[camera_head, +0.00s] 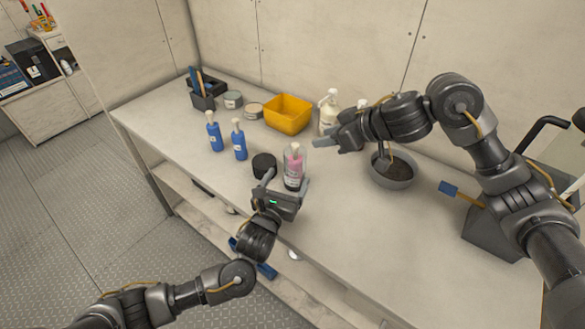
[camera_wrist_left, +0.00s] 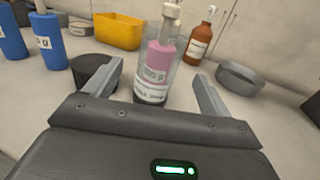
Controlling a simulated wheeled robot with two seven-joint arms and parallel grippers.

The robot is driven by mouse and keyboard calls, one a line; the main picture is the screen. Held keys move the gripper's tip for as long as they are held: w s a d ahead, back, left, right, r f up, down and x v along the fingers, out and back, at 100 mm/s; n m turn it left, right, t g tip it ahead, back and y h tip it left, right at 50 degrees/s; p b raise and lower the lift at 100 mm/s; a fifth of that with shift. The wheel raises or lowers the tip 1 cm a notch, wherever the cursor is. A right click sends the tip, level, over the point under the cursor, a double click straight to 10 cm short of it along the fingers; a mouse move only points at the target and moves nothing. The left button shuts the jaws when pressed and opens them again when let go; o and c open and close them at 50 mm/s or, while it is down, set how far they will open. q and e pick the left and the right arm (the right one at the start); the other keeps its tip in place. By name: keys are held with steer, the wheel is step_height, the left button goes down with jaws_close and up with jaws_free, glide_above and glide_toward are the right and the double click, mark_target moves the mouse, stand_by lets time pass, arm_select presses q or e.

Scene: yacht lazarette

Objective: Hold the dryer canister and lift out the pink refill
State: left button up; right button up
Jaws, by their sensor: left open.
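The dryer canister (camera_head: 290,184) is a clear cylinder standing upright near the bench's front middle. The pink refill (camera_head: 294,164) is inside it, with a pale knob on top; a label with a dark band shows below it. In the left wrist view the canister (camera_wrist_left: 149,98) and refill (camera_wrist_left: 157,58) are straight ahead. My left gripper (camera_head: 288,179) is open, its fingers pointing at the canister from the front, one toward each side; contact cannot be told. My right gripper (camera_head: 322,143) is above the bench, right of and behind the canister; its jaw gap is hidden.
Two blue bottles (camera_head: 215,137) stand further left. A yellow bin (camera_head: 288,114), tins (camera_head: 233,99) and a pump bottle (camera_head: 328,110) line the back. A grey bowl (camera_head: 392,178) is at right.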

mark_target(296, 161)
arm_select(q)
steer(key=x, duration=0.8)
steer(key=shift+w+d, duration=0.1)
steer(key=shift+c, duration=0.3)
